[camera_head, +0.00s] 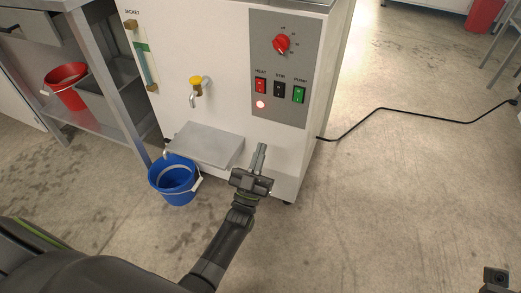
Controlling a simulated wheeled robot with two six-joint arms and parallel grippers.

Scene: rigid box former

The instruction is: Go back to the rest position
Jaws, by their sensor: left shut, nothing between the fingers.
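My left gripper (261,152) is shut and empty, in front of the lower front of a white machine (216,55). Its fingers point up and away, just right of the machine's grey shelf (208,144) and below the control panel (283,68). I cannot tell if it touches the machine. A small dark part of my right arm shows at the bottom right corner, and its finger state cannot be made out.
A blue bucket (175,181) stands on the floor below the shelf, left of my left arm. A yellow-handled tap (197,85) sticks out above the shelf. A red bucket (67,88) sits on the metal rack.

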